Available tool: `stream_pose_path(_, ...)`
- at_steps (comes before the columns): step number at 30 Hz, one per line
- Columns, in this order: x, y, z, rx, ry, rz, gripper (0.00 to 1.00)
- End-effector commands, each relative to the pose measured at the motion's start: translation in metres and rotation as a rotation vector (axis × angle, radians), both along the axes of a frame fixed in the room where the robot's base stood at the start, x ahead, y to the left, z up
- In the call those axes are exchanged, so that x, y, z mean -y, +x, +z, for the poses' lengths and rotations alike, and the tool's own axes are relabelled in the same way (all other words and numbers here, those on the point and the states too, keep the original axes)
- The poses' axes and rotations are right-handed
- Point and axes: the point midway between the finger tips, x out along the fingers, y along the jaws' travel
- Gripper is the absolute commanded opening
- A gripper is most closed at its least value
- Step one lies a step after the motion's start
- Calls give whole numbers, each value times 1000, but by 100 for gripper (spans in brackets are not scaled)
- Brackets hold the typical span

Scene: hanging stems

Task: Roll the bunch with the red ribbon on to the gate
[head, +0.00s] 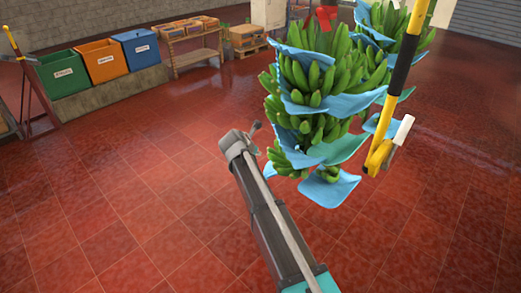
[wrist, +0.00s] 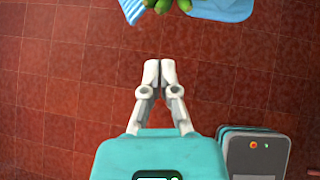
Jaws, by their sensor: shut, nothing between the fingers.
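The bunch with the red ribbon (head: 326,18) is a tall hanging mass of green bananas (head: 315,75) with blue sheets between its tiers, right of centre in the head view. No gate is clearly identifiable.
Another banana bunch (head: 408,30) hangs behind at the right. A yellow-and-black bar (head: 402,65) with a yellow lower end slants down in front. Green (head: 62,75), orange (head: 102,62) and blue (head: 138,50) bins stand at the back left. The red tiled floor between is clear.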

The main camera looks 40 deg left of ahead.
Motion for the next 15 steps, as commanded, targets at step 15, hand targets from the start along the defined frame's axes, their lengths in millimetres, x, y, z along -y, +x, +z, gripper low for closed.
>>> stream_pose_path(15,3,-17,18,0,-1,-1,0)
